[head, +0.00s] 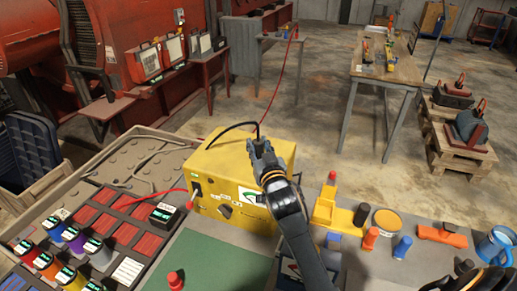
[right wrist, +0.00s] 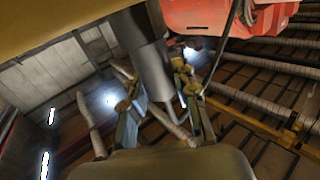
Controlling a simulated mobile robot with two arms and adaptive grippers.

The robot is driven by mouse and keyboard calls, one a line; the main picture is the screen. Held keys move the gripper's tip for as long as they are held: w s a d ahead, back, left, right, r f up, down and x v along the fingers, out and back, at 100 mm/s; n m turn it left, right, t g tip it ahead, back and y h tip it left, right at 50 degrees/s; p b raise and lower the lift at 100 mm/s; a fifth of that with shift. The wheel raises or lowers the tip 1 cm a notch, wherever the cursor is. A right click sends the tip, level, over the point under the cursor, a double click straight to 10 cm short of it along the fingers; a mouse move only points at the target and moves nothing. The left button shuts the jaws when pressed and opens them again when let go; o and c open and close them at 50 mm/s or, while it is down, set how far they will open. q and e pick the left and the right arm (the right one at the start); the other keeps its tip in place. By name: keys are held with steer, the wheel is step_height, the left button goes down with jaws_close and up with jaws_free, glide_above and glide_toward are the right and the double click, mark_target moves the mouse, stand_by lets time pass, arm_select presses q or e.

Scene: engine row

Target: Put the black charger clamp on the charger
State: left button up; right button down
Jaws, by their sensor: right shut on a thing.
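The yellow charger (head: 228,172) stands on the bench in the middle of the head view. A black cable (head: 230,127) arches from behind it to my right gripper (head: 261,148). That gripper is over the charger's top, shut on the black charger clamp, which it mostly hides. Whether the clamp touches the charger cannot be told. In the right wrist view the fingers (right wrist: 160,105) point towards the ceiling, with a grey cylindrical shape (right wrist: 148,62) behind or between them.
The green mat (head: 213,262) is mostly clear.

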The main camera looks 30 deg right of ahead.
steer(key=shift+a, duration=0.15)
steer(key=shift+s+a+r, duration=0.1)
steer(key=shift+s, duration=0.2)
steer(key=c, duration=1.3)
jaws_free()
steer(key=shift+c, duration=0.2)
steer(key=o, duration=0.3)
steer(key=shift+f, duration=0.2)
steer(key=shift+r, duration=0.2)
steer(key=shift+s, duration=0.2)
arm_select(q)
steer(key=shift+w+a+r+p, duration=0.1)
steer(key=shift+r+p, duration=0.75)
steer(key=shift+w+a+r+p, duration=0.1)
steer(key=shift+r+p, duration=0.7)
steer(key=shift+r, duration=0.05)
arm_select(e)
steer(key=shift+v, duration=5.75)
